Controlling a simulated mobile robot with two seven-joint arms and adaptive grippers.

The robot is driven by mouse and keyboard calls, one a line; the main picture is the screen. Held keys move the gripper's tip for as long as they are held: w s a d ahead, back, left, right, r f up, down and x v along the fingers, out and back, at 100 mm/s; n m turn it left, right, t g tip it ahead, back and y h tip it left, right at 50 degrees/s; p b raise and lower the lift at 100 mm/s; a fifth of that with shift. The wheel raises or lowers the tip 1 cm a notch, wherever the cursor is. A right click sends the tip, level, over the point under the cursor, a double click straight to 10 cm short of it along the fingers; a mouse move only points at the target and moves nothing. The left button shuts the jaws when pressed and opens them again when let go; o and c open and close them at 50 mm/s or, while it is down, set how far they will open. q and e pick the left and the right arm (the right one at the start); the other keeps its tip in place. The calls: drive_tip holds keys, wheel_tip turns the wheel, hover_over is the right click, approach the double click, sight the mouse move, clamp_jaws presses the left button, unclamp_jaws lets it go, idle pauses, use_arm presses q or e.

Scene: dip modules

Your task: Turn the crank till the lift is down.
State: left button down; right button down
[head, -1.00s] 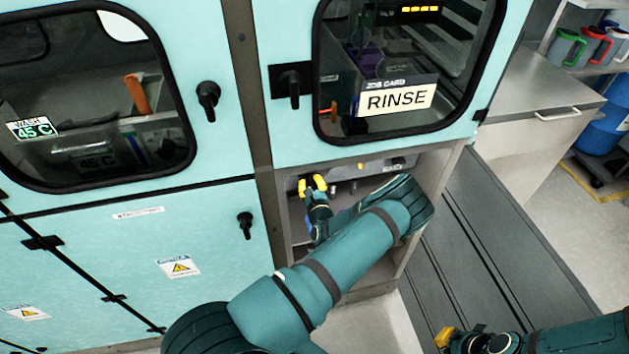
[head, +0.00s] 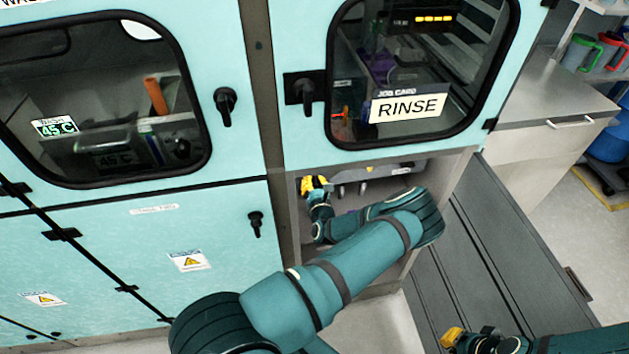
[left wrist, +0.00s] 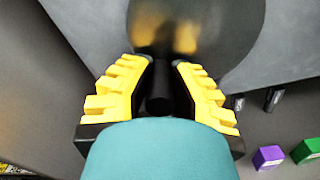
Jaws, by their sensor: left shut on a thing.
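My left gripper (head: 315,185) reaches into the open bay under the RINSE window. In the left wrist view its yellow fingers (left wrist: 160,82) are shut on a black round handle (left wrist: 159,104). The handle stands before a dark, shiny disc (left wrist: 225,35), which I take as part of the crank. In the head view the handle and disc cannot be made out behind the gripper. The lift cannot be told apart clearly through the RINSE window (head: 385,60). My right gripper (head: 452,338) is low at the bottom right, away from the cabinet; its opening is unclear.
The bay's side walls and the door frame close in around my left arm. A RINSE job card (head: 408,106) hangs at the window. A WASH cabinet window (head: 95,100) is on the left. Purple (left wrist: 268,157) and green (left wrist: 306,151) blocks show in the left wrist view.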

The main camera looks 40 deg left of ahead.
use_arm(q)
drive_tip(key=shift+s+a, duration=0.1)
drive_tip(key=shift+s, duration=0.05)
drive_tip(key=c, duration=0.8)
unclamp_jaws()
drive_tip(key=shift+c, duration=0.2)
drive_tip(key=shift+s+d, duration=0.2)
drive_tip(key=shift+d, duration=0.15)
drive_tip(key=v, duration=1.1)
drive_tip(key=shift+s+d, duration=0.1)
